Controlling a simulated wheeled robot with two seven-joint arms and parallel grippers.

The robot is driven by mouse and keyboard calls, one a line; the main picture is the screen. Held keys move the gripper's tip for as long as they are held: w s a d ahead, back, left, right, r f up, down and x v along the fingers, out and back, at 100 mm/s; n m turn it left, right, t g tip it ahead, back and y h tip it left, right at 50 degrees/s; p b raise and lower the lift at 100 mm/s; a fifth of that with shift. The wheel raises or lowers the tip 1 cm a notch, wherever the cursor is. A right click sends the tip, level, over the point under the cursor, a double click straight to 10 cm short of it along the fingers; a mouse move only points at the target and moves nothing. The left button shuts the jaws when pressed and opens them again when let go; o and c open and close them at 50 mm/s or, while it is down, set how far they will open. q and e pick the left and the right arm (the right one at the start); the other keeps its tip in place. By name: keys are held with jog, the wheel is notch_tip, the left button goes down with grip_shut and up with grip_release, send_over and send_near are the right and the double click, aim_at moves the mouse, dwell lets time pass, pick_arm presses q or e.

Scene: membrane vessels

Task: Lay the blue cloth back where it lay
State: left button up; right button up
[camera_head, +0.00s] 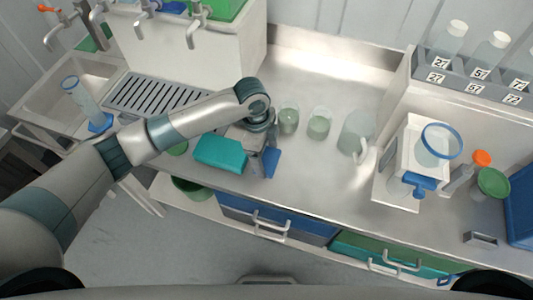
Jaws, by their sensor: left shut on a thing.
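My left arm comes in from the left and its left gripper (258,152) points down near the front edge of the counter. It is shut on the blue cloth (272,162), which shows as a small dark blue piece at the fingers. Part of the cloth is hidden by the gripper. I cannot tell whether the cloth touches the counter. My right gripper is not in view.
A teal box (220,153) lies just left of the gripper. Glass beakers (319,124) and a clear jug (354,136) stand to its right. A white device (404,172) stands farther right. The drain grille (160,96) is behind my arm. The counter's middle back is clear.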

pick_arm(q)
jog(key=o, duration=1)
jog(key=shift+r, duration=0.5)
jog(key=r+b, duration=0.1)
jog(key=r, duration=0.2)
jog(key=a+r+b, duration=0.1)
jog(key=r, duration=0.3)
jog(key=r+b, duration=0.2)
jog(key=r, duration=0.2)
jog(key=shift+w+a, duration=0.25)
jog(key=shift+a, duration=0.1)
